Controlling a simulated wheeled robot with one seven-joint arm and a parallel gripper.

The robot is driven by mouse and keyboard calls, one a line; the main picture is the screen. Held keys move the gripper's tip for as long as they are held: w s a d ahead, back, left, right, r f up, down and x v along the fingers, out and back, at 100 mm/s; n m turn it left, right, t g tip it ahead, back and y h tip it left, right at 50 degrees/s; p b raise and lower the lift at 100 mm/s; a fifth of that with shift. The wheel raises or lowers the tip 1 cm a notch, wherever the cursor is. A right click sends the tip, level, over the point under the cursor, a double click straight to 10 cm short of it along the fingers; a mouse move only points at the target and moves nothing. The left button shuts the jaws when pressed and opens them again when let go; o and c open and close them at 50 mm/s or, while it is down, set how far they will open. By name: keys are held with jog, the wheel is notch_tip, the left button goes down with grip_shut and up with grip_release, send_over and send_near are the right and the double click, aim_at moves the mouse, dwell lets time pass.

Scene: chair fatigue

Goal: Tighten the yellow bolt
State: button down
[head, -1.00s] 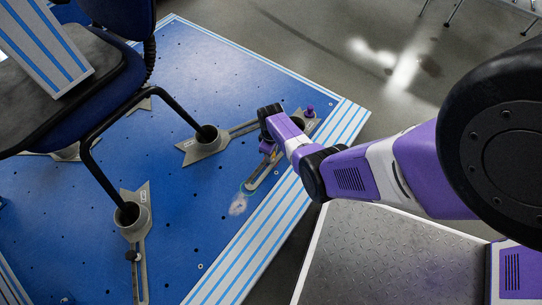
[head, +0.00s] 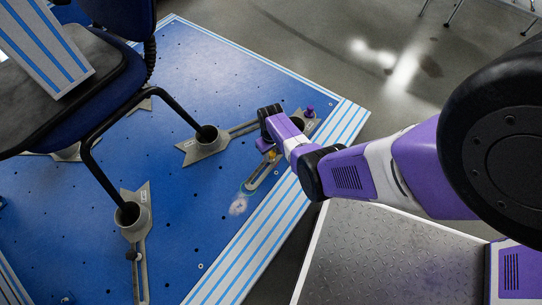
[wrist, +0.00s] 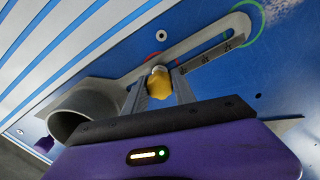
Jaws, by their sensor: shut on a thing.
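The yellow bolt (wrist: 158,84) stands at the slotted grey bracket (wrist: 205,48) in the wrist view. My gripper (wrist: 160,86) has one finger on each side of its head and is shut on it. In the head view the yellow bolt (head: 272,156) shows just below my gripper (head: 268,149), at the upper end of the slotted bracket (head: 262,175). The bolt's shank and the fingers' contact faces are mostly hidden.
A grey cup (wrist: 75,118) joins the bracket in the wrist view. A purple knob (head: 309,111) stands beyond my gripper. A chair (head: 100,75) with black legs in grey cups stands on the blue platform (head: 185,250), left of my arm.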

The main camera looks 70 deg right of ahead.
jog(key=shift+m, duration=1.2)
jog(key=m, duration=0.3)
jog(key=shift+m, duration=0.5)
jog(key=m, duration=0.4)
jog(key=c, duration=1)
grip_release()
jog(key=shift+c, duration=0.2)
